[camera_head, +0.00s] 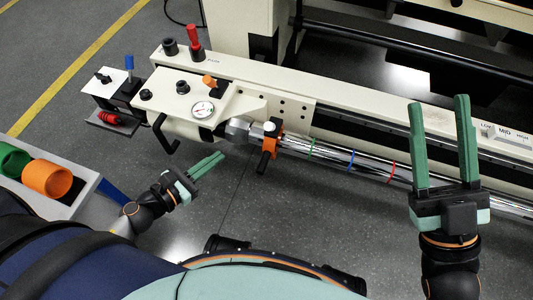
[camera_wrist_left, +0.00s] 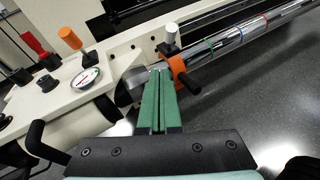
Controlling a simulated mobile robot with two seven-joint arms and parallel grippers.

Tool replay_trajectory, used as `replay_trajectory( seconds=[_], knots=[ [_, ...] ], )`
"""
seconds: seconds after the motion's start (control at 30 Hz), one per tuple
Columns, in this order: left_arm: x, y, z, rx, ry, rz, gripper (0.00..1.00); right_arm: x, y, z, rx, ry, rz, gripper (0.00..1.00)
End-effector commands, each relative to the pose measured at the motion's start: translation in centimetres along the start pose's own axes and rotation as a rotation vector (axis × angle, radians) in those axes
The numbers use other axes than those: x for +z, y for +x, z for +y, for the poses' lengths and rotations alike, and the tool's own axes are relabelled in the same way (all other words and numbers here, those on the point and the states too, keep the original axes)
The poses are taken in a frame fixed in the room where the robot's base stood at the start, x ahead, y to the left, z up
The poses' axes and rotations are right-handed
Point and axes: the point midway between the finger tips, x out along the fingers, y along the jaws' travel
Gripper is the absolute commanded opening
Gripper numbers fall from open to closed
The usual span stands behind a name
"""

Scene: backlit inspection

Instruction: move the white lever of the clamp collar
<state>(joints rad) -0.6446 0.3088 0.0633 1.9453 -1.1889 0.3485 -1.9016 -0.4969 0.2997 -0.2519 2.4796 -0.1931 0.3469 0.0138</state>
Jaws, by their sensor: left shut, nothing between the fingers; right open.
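The orange clamp collar (camera_head: 272,141) sits around the chrome bar (camera_head: 335,156), next to a hex fitting. Its white lever (camera_head: 270,127) stands up on top, and a black handle (camera_head: 263,161) points down. The left wrist view shows the collar (camera_wrist_left: 178,68) and the white-tipped lever (camera_wrist_left: 171,33) beyond my fingers. My left gripper (camera_head: 221,157) is shut and empty, left of and below the collar in the head view, apart from the lever. It also shows in the left wrist view (camera_wrist_left: 160,72). My right gripper (camera_head: 438,102) is open and empty, far right of the collar.
Left of the collar is a cream housing with a gauge (camera_head: 203,109), an orange knob (camera_head: 209,81), a red lever (camera_head: 194,38) and a black side handle (camera_head: 163,134). Green, blue and red rings mark the bar. A bin with rolls (camera_head: 46,178) stands at left. Floor below the bar is clear.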

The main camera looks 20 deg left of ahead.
Motion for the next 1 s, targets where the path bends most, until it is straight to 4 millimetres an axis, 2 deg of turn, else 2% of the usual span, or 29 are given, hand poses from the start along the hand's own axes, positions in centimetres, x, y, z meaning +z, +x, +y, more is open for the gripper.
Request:
replay_trajectory(
  seconds=[0.03,0.1,0.27,0.37,0.87,1.0],
  knots=[
    [-1.4,0.3,-0.2,-0.015,0.068,0.002,0.00,0.1,-0.7,-0.4,-0.004,-0.006,0.031,0.50],
    [-1.9,0.3,-0.4,-0.029,0.137,0.006,0.00,-0.5,-0.8,-0.6,-0.007,-0.012,0.060,0.50],
    [-2.0,0.7,-0.5,-0.042,0.196,0.007,0.00,-1.1,-0.8,-0.6,-0.010,-0.016,0.083,0.50],
    [-1.9,1.6,-0.5,-0.041,0.195,0.007,0.00,-1.2,-0.7,-0.5,-0.010,-0.016,0.082,0.50],
    [-1.9,10.2,-0.8,-0.039,0.190,0.006,0.00,-1.4,-0.5,-0.4,-0.008,-0.013,0.082,0.50],
    [-0.1,11.7,-1.1,-0.039,0.190,0.007,0.00,-2.6,0.5,0.3,-0.004,-0.006,0.085,0.50]
  ],
)
